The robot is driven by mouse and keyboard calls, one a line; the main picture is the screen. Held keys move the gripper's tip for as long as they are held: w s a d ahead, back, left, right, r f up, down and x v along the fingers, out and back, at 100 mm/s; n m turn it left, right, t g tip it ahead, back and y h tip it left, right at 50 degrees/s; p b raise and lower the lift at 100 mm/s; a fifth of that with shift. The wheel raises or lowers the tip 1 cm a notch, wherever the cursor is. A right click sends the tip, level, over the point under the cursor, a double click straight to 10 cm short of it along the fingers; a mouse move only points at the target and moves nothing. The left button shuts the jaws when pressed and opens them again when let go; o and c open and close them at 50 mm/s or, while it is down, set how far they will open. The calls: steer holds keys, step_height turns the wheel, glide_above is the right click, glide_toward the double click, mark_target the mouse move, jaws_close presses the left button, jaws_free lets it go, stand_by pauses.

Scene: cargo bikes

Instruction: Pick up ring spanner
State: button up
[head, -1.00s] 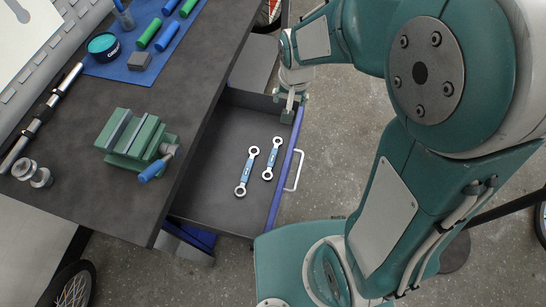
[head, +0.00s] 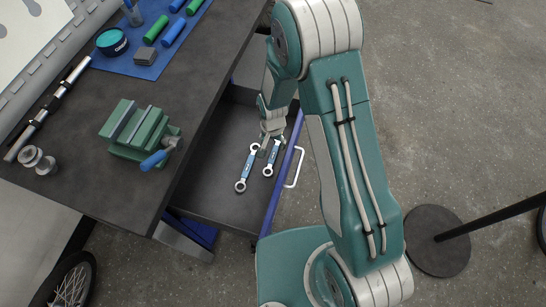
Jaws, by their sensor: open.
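Two ring spanners with blue middles and silver ring ends lie side by side in the open drawer (head: 215,203). The left spanner (head: 247,168) lies slightly tilted, with its whole length in view. The right spanner (head: 272,160) is shorter in view, and its upper end is close to my gripper or partly behind it. My gripper (head: 271,149) is open and points down into the drawer at the upper end of the right spanner. Its fingers are small here, and I cannot tell whether they touch the spanner.
The drawer's blue front edge with a white handle (head: 296,168) is just right of the spanners. The dark workbench top (head: 110,200) holds a green vise (head: 140,132) and a blue mat (head: 150,62) with several items.

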mark_target(273, 156)
step_height(273, 156, down, 8)
steer(key=shift+f, duration=0.25)
jaws_close()
stand_by(0.3)
